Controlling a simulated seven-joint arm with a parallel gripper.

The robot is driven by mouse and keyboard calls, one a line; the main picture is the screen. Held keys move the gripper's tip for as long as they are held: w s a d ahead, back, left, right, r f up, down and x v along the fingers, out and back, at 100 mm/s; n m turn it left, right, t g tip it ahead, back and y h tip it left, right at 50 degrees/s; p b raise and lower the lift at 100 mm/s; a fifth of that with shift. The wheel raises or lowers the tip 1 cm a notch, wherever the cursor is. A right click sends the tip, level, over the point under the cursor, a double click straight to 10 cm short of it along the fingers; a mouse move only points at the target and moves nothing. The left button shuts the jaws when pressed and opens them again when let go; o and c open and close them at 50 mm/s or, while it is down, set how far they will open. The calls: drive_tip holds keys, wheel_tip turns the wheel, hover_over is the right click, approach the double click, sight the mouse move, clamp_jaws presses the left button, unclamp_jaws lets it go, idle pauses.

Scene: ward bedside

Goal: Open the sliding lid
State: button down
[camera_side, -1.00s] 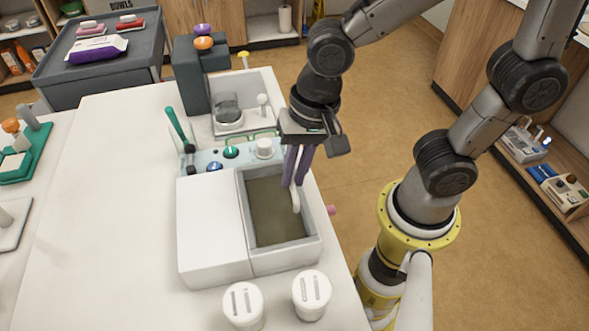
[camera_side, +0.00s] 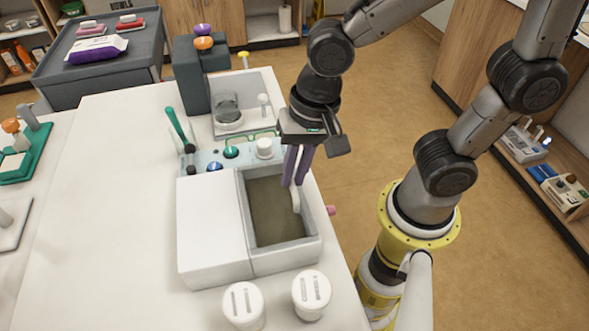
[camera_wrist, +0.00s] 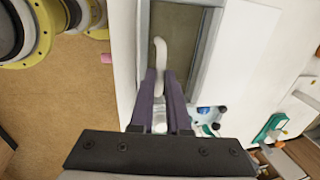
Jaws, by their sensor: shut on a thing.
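A white box stands on the table in the side view. Its left half has a flat white top (camera_side: 210,225), and its right half is a grey-rimmed rectangle with a brown-grey surface (camera_side: 275,212) set below the rim. I cannot tell for sure which part is the sliding lid. A white curved handle (camera_side: 295,200) stands at the right side of this rectangle; it also shows in the wrist view (camera_wrist: 160,52). My gripper (camera_side: 291,183) points down with its purple fingers shut on the handle's upper end. The wrist view shows the fingertips (camera_wrist: 160,75) around the handle.
Two white slotted-top jars (camera_side: 243,305) stand in front of the box. Behind it are a pale panel with coloured knobs (camera_side: 231,152), a tray with a glass beaker (camera_side: 228,108) and a dark block (camera_side: 193,85). A pink knob (camera_side: 331,210) sticks out right.

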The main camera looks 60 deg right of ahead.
drive_tip(key=w+a, duration=0.7)
drive_tip(key=shift+w+a+r, duration=0.1)
drive_tip(key=shift+w+a, duration=0.05)
drive_tip(key=shift+w, duration=0.05)
drive_tip(key=c, duration=0.9)
unclamp_jaws()
drive_tip(key=r, duration=0.4)
drive_tip(key=s+d+r, duration=0.1)
drive_tip(key=r, duration=0.4)
drive_tip(key=s+d+r, duration=0.1)
drive_tip(key=r, duration=0.3)
drive_tip(key=shift+r, duration=0.25)
